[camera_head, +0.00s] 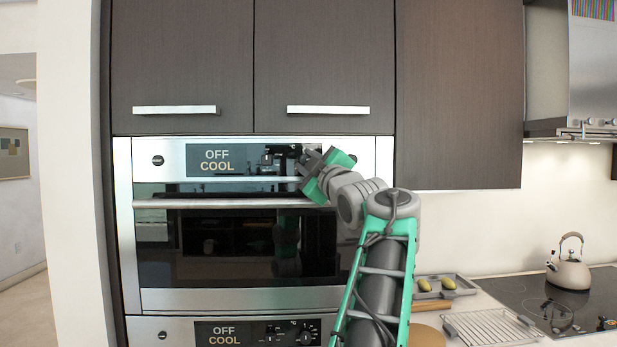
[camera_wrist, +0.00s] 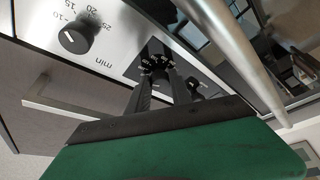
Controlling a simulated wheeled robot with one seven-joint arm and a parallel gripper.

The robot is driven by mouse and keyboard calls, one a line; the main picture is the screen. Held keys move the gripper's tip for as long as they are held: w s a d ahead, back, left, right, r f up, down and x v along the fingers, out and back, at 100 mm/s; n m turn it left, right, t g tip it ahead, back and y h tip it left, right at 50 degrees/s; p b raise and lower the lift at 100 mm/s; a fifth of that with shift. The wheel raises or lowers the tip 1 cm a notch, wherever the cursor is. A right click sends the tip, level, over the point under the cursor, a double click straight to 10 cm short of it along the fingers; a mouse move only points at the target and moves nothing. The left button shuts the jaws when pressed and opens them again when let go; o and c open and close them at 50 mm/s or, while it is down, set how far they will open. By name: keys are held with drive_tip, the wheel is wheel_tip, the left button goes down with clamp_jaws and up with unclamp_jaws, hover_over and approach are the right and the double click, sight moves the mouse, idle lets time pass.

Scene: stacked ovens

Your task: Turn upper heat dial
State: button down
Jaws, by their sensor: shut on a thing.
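The upper oven (camera_head: 125,260) has a steel control strip with a display (camera_head: 217,159) reading OFF and COOL. My gripper (camera_head: 308,166) is at the right part of this strip and hides the heat dial in the head view. In the wrist view, the upper heat dial (camera_wrist: 158,63) is a dark knob with white numerals around it on a black panel. My gripper (camera_wrist: 156,74) has both dark fingers shut on this dial, partly hiding it. The dial's exact pointer angle cannot be told.
In the wrist view, a timer dial (camera_wrist: 77,36) sits on bare steel and a small knob (camera_wrist: 195,86) is beside my fingers. The oven handle bar (camera_wrist: 225,45) runs close by. A lower oven display (camera_head: 224,335), a tray (camera_head: 442,286) and a kettle (camera_head: 568,270) also show.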

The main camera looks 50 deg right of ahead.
drive_tip(key=m+g+h+b, duration=0.1)
drive_tip(key=m+h+b, duration=0.1)
drive_tip(key=m, duration=0.4)
drive_tip(key=m+g+h+b, duration=0.2)
drive_tip(key=m+h, duration=0.1)
drive_tip(key=m, duration=0.3)
drive_tip(key=m+g+h+b, duration=0.1)
drive_tip(key=m+h+b, duration=0.1)
drive_tip(key=m, duration=0.4)
drive_tip(key=shift+w+a+f+g, duration=0.2)
drive_tip(key=shift+w+a+g, duration=0.1)
drive_tip(key=shift+w, duration=0.05)
drive_tip(key=m+g, duration=0.1)
drive_tip(key=m, duration=0.2)
drive_tip(key=m+g+h+p, duration=0.1)
drive_tip(key=m, duration=0.2)
drive_tip(key=m+g, duration=0.2)
drive_tip(key=shift+w+a+r+m+p, duration=0.1)
drive_tip(key=shift+r+m+p, duration=0.15)
drive_tip(key=shift+m+p, duration=0.15)
drive_tip(key=shift+m+g+p, duration=1.05)
drive_tip(key=shift+m+g, duration=0.05)
drive_tip(key=shift+m, duration=1.4)
drive_tip(key=c, duration=1.1)
unclamp_jaws()
drive_tip(key=shift+c, duration=0.2)
